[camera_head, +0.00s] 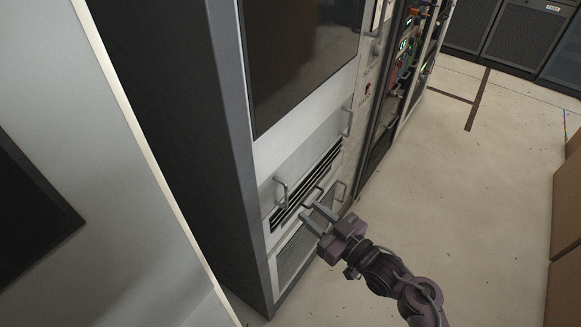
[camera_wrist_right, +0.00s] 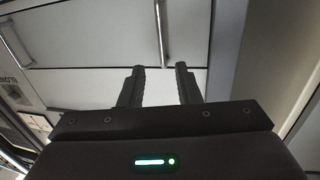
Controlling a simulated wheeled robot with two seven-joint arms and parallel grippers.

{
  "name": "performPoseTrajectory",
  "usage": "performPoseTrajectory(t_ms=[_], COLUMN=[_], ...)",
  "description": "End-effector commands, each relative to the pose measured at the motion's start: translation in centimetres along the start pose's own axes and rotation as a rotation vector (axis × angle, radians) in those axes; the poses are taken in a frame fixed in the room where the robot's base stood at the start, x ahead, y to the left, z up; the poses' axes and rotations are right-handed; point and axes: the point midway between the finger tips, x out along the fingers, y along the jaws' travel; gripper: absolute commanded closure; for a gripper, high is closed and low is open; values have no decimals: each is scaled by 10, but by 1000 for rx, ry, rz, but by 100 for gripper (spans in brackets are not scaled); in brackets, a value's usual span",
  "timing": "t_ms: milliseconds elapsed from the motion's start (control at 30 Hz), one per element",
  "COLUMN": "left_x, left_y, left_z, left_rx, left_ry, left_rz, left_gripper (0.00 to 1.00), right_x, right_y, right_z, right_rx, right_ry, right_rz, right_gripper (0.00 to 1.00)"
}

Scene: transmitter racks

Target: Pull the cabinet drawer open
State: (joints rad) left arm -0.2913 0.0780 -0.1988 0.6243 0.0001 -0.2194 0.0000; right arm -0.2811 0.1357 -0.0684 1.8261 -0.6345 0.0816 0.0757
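The cabinet (camera_head: 231,140) is a tall grey rack with a white front and a large dark panel (camera_head: 300,55). Its lower front has drawer-like panels with slim metal handles, one at the left (camera_head: 281,192) and one at the lower right (camera_head: 341,190). My right gripper (camera_head: 311,212) is open and empty, with its fingers toward the lower front near the handles. In the right wrist view, a metal bar handle (camera_wrist_right: 162,35) on a pale panel (camera_wrist_right: 105,45) lies ahead of the gap between the two fingers (camera_wrist_right: 161,85). Contact cannot be told. My left gripper is out of view.
More equipment racks (camera_head: 405,55) with coloured components stand beyond the cabinet. Open pale floor (camera_head: 460,160) lies to the right. Brown boxes (camera_head: 565,210) stand at the right edge, and a pale panel (camera_head: 110,230) fills the left.

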Motion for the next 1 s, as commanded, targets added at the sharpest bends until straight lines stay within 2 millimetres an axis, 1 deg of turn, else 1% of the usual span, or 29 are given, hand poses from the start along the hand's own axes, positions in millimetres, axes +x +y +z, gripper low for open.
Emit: performPoseTrajectory(t_ms=[67,167,400,500,600,800,967,1000], left_x=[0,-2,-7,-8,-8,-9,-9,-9], left_y=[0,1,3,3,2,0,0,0], left_z=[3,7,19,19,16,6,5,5], left_rx=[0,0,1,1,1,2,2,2], left_ry=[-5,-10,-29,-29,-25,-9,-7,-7], left_rz=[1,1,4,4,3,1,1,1], left_gripper=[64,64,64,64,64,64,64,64], right_x=[2,10,49,63,72,78,78,78], right_y=[-2,-2,-2,-2,-2,-2,-2,-2], right_z=[-7,-9,-10,-10,-9,-8,-8,-8], right_rx=[-7,-7,-7,-6,-7,-8,-8,-8], right_ry=[13,17,17,16,14,13,13,13], right_rz=[-7,-9,-8,-7,-6,-7,-7,-7], right_gripper=[70,70,70,70,70,70,70,75])
